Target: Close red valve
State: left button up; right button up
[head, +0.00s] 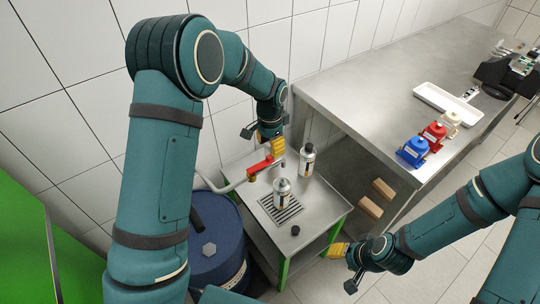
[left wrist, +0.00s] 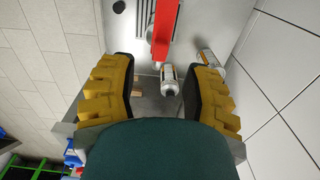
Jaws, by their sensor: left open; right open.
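The red valve handle (head: 260,167) sits on a bent grey pipe (head: 225,187) above the small metal table. My left gripper (head: 270,143) is open just above and behind the handle's far end. In the left wrist view the red handle (left wrist: 163,32) runs down from the top edge, and its near end lies roughly between the open yellow fingers (left wrist: 160,65). I cannot tell whether a finger touches it. My right gripper (head: 345,265) is open and empty, low at the right of the small table, away from the valve.
A black cap (head: 295,230) lies in front. A blue barrel (head: 222,265) stands left. The bench (head: 370,90) holds a white tray (head: 447,104) and blue, red and white pumps.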

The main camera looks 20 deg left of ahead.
aim_at(270, 156)
pick_arm(q)
jog(key=shift+f, duration=2.6)
jog(key=shift+c, duration=0.4)
grip_shut()
